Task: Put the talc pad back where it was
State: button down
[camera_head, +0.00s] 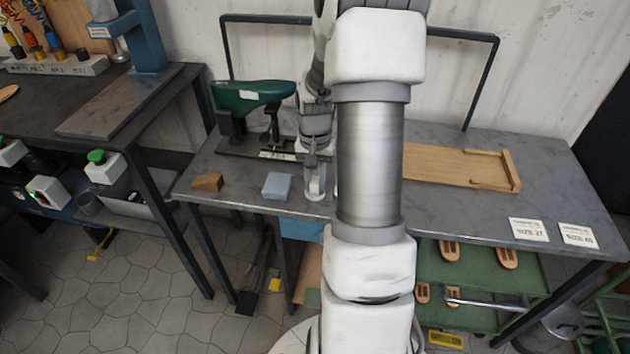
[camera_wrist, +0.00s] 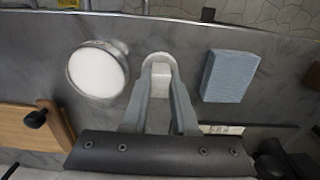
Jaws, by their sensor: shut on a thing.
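My gripper (camera_head: 316,188) is low over the front part of the grey workbench, left of my arm column in the head view. In the wrist view the gripper (camera_wrist: 159,72) is shut on a small whitish pad (camera_wrist: 159,84), which looks like the talc pad. The pad sits between the fingertips. I cannot tell whether it touches the bench. A round dish with a white filling (camera_wrist: 97,73) lies just left of the fingers, apart from the pad. In the head view my arm mostly hides this dish.
A light blue block (camera_wrist: 228,76) lies right of the fingers; it also shows in the head view (camera_head: 277,186).

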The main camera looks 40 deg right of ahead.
aim_at(315, 180)
jog(key=c, duration=0.7)
grip_release()
notch_tip(315, 180, up, 12)
jog(key=p, duration=0.3)
